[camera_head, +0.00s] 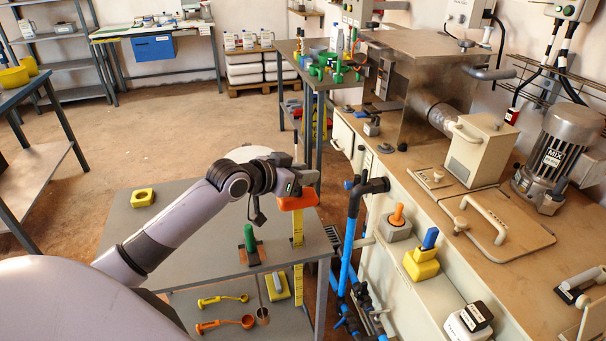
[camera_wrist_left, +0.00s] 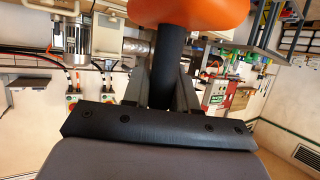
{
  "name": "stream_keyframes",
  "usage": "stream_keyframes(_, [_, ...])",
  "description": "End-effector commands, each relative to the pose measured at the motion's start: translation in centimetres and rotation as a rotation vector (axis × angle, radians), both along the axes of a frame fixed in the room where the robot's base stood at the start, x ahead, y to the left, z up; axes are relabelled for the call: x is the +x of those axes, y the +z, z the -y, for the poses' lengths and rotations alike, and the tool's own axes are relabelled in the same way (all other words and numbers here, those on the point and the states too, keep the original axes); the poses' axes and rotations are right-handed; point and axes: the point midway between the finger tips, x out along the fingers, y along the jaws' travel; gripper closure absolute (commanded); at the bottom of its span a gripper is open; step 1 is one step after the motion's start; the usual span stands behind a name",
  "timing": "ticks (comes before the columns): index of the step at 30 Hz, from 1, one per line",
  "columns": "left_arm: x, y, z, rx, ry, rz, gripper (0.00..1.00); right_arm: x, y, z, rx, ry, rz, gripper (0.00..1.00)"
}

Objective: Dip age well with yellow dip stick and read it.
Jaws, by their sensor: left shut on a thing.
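My left gripper (camera_head: 300,186) is shut on an orange-handled tool above the right side of the grey table. In the left wrist view its orange handle (camera_wrist_left: 205,12) and black shaft (camera_wrist_left: 172,65) show, with the shaft between the fingers. A yellow marked stick (camera_head: 298,225) hangs upright below the orange handle (camera_head: 298,200). A yellow strip (camera_head: 299,287) in line with it shows below the table top; I cannot tell whether the stick passes through an opening there. No marking is legible. No label naming an age well is readable. My right gripper is out of view.
A green-handled piece (camera_head: 249,240) stands on the table (camera_head: 190,255) beside the stick. A yellow ring-shaped block (camera_head: 142,197) lies at the back left. Yellow (camera_head: 222,300) and orange (camera_head: 225,323) ladles lie on the lower shelf. Blue pipes (camera_head: 347,245) and the machine bench stand close right.

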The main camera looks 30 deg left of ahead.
Motion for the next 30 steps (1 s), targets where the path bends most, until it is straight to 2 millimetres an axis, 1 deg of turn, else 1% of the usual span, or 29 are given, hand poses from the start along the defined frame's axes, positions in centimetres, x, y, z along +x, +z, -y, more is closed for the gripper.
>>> stream_keyframes(3, [0.1,1.1,0.0,0.0,0.0,0.004,1.0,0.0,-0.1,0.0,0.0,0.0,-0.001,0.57])
stream_keyframes(30, [0.0,8.3,0.0,0.0,0.001,0.005,1.0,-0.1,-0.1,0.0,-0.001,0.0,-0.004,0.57])
